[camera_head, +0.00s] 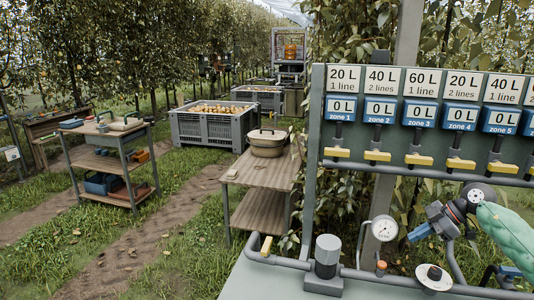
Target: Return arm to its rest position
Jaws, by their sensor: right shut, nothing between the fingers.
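My right gripper (440,221) is at the lower right, at the end of my green-sleeved arm, which comes in from the right edge. Its fingers are shut with nothing between them. It is in front of the zone panel (318,130), below the row of yellow-handled valves and above the pipework, to the right of the dial gauge. A blue part shows at its tip; I cannot tell whether this belongs to the gripper or to a fitting behind it. My left gripper is not in view.
A pipe bench with a round gauge (384,229) and a grey-capped fitting (327,250) fills the lower right. A wooden table (264,172) bears a lidded pot. A grey crate (211,128) of fruit stands behind, a tool cart (112,160) at left. The dirt path is clear.

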